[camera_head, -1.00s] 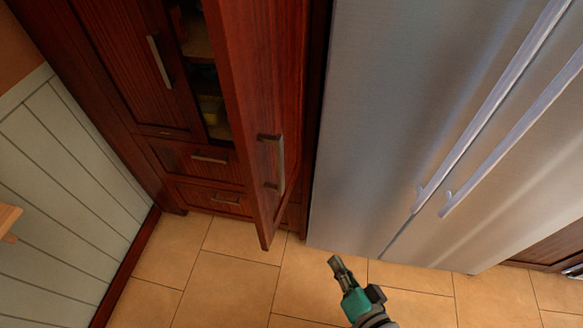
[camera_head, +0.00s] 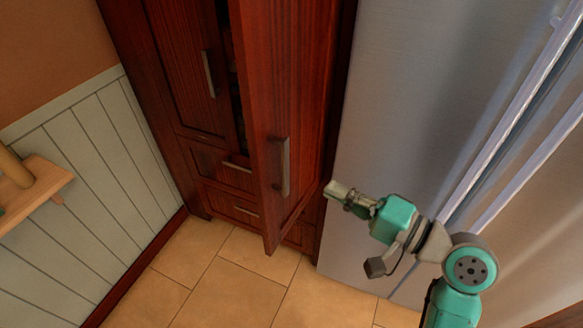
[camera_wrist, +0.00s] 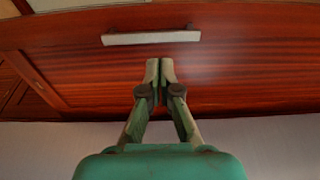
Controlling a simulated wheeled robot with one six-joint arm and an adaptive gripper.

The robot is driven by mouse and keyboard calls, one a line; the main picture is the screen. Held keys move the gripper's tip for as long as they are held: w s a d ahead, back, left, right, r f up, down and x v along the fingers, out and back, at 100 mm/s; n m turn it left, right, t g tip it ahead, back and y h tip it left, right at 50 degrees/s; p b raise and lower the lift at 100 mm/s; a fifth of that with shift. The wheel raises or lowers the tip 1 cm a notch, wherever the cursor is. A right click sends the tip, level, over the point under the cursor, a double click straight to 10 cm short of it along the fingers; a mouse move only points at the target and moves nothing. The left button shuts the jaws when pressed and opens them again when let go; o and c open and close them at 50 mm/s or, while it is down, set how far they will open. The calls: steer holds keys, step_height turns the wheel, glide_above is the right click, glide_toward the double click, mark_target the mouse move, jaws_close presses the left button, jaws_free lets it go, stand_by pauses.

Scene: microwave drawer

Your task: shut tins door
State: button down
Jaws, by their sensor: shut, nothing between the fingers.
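The tall red-brown cabinet door (camera_head: 290,110) stands open in the head view, swung out toward me, with a vertical metal handle (camera_head: 283,166) on its outer face. A narrow dark gap shows behind it. My gripper (camera_head: 331,188) is shut and empty, to the right of the door's outer face at about handle height. In the wrist view, the closed fingertips (camera_wrist: 160,62) point at the door panel (camera_wrist: 90,75), just below the handle (camera_wrist: 151,37) in the picture. I cannot tell whether they touch the panel.
The other cabinet door (camera_head: 178,70) is closed, above drawers (camera_head: 222,168). A steel fridge (camera_head: 400,90) stands close on the right, beside my arm. A panelled wall (camera_head: 85,160) and a wooden shelf (camera_head: 40,190) are at the left. Tiled floor (camera_head: 235,290) in front is clear.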

mark_target(262, 154)
steer(key=shift+n+g+y, duration=0.5)
steer(key=shift+n+g, duration=0.1)
steer(key=shift+g, duration=0.2)
steer(key=w+a+r, duration=0.1)
steer(key=a, duration=0.3)
steer(key=w+a+r, duration=0.1)
steer(key=w+a, duration=0.1)
steer(key=a, duration=0.1)
steer(key=w+a+r, duration=0.1)
steer(key=w+a, duration=0.1)
steer(key=a, duration=0.2)
steer(key=shift+a, duration=0.35)
